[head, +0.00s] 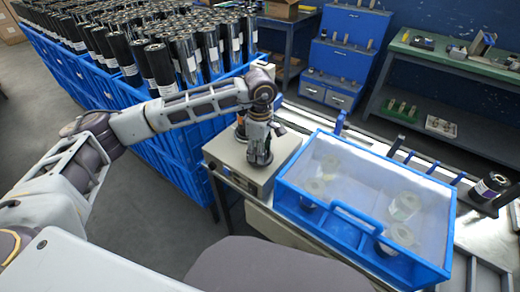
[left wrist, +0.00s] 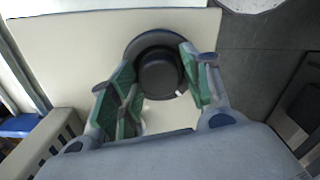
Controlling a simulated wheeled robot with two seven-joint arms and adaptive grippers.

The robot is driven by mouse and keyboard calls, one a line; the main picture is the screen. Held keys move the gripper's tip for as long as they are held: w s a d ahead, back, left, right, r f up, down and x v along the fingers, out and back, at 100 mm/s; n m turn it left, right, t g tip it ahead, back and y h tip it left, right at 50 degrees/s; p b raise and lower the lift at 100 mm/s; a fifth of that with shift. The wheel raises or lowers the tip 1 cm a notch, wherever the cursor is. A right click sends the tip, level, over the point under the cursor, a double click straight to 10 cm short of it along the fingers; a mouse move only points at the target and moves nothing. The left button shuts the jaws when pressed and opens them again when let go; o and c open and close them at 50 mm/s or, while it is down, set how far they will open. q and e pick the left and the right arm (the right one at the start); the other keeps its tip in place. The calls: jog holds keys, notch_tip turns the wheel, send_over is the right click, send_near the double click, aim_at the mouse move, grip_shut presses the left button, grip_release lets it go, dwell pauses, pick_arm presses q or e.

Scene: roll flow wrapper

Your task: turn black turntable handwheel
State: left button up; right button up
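The black turntable handwheel (left wrist: 160,74) is a round knob on a wider dark disc, with a small white mark near its lower right edge in the left wrist view. It sits on top of a cream box; in the head view its dark base (head: 260,158) shows under my gripper. My left gripper (head: 259,150) points down over it. In the left wrist view its green-padded fingers (left wrist: 163,76) stand apart on either side of the knob. Whether the pads touch the knob is unclear. My right gripper is not in view.
A blue bin with a clear cover (head: 340,143) and rolls inside stands right of the cream box (head: 222,150). Blue crates (head: 185,150) full of black rolls stand behind and left. A green-topped bench (head: 470,62) and blue drawer cabinet (head: 340,60) are at the back.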

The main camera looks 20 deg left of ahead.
pick_arm(q)
jog(key=shift+o, duration=0.5)
jog(key=shift+r, duration=0.1)
jog(key=shift+r, duration=0.35)
notch_tip(320, 180, up, 11)
dwell(0.7)
